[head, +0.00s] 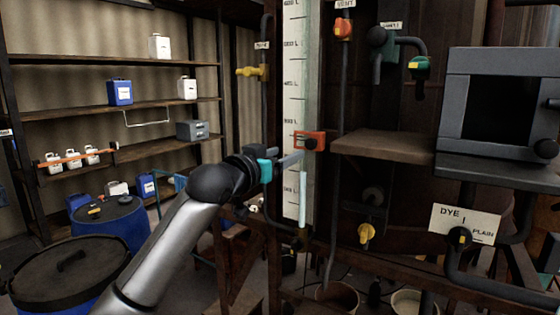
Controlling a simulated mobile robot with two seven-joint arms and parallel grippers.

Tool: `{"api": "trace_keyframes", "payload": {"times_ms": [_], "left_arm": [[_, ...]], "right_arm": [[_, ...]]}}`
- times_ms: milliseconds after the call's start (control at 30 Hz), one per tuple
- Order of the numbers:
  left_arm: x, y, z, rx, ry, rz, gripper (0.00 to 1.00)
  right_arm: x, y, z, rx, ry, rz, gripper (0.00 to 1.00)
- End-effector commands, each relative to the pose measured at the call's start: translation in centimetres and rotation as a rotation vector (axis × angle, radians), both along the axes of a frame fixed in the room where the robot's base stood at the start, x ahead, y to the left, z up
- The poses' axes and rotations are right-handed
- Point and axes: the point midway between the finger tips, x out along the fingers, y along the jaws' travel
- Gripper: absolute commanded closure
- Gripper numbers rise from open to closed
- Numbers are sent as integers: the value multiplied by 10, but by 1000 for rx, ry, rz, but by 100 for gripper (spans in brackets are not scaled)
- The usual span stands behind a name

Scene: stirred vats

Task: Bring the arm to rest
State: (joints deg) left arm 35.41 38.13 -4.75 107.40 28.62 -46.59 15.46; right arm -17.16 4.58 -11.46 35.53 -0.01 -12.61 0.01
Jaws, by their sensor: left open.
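My left arm (172,245) comes in from the lower left and reaches up toward the tall white gauge. My left gripper (287,159) is at its end, seen from the side, with grey fingers pointing right in front of the gauge's scale (294,100). It is open and I see nothing between its fingers. The fingertips are just below an orange-red marker (309,141) on the gauge; I cannot tell whether they touch it. My right gripper is not in view.
Pipes carry a yellow valve (252,72), a red valve (343,28) and a green valve (420,67). A brown shelf (383,145) juts out right of the gauge. A grey box with a dark screen (500,105) stands at right. A black-lidded drum (70,270) stands at lower left.

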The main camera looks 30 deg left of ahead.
Motion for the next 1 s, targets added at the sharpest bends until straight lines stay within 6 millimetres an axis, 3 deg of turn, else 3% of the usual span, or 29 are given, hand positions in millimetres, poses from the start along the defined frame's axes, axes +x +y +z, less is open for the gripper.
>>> {"api": "trace_keyframes", "payload": {"times_ms": [200,767,867,967,1000], "left_arm": [[-11,0,0,0,0,-1,33],[-9,1,-5,-1,7,1,33],[-2,5,-35,-10,43,13,33],[8,12,-93,-20,112,37,33],[12,15,-122,-25,147,48,33]], "right_arm": [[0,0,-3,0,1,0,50],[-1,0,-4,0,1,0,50],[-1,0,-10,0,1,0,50],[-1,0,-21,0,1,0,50],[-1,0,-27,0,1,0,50]]}}
